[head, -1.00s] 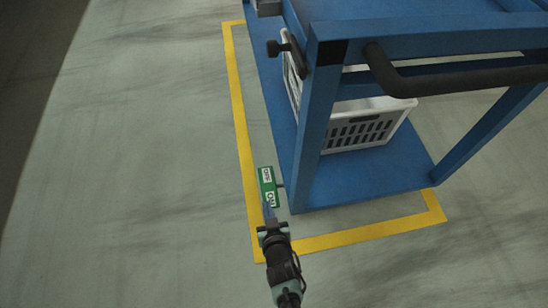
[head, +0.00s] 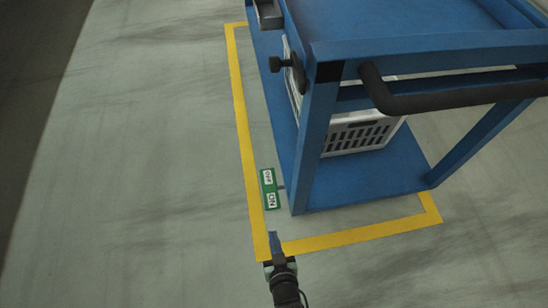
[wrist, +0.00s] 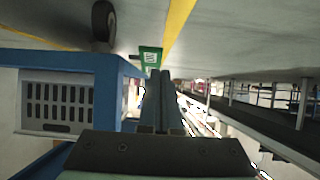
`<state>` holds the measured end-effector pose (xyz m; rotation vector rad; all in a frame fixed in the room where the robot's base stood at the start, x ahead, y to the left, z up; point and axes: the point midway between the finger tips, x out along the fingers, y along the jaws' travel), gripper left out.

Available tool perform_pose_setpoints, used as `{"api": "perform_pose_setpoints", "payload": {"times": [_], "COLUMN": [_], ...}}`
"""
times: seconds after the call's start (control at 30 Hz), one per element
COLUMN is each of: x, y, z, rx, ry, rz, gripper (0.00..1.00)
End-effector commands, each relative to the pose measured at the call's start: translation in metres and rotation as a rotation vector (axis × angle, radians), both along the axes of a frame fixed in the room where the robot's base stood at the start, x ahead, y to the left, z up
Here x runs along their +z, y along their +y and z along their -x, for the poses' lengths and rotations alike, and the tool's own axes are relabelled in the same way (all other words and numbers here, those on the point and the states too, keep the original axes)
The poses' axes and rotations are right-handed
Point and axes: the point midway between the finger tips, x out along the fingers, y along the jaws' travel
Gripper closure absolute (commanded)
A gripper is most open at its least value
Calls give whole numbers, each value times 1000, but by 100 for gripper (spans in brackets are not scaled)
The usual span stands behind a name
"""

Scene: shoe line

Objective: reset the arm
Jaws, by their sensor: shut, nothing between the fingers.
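My gripper (head: 274,243) is at the bottom middle of the head view, over the near left corner of the yellow floor marking. Its fingers are together and nothing shows between them. In the wrist view the gripper (wrist: 158,75) shows as two blue fingers side by side. The green plate also shows in the wrist view (wrist: 150,56), just past the fingertips.
The blue cart (head: 420,48) stands on the right with a black handle (head: 440,92) and a white crate (head: 360,136) on its lower shelf. Yellow tape (head: 242,130) edges its spot. The floor to the left is clear.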

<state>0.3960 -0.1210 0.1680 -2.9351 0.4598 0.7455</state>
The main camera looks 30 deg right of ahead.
Motion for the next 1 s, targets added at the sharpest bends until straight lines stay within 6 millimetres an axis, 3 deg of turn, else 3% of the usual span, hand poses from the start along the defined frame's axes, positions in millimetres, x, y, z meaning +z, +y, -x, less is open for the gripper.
{"api": "perform_pose_setpoints", "payload": {"times": [0.33, 0.47, 0.57, 0.67, 0.8, 0.87, 1.0], "x": [1, 25, 70, 131, 224, 266, 369], "y": [0, -3, -7, -8, -5, -3, 7], "z": [-1, -25, -64, -110, -165, -184, -219], "rx": [0, 8, 21, 38, 64, 74, 100], "ry": [-1, -38, -101, -180, -294, -344, -463], "rz": [0, 11, 27, 48, 76, 87, 110], "gripper": [100, 100, 100, 100, 100, 100, 100]}}
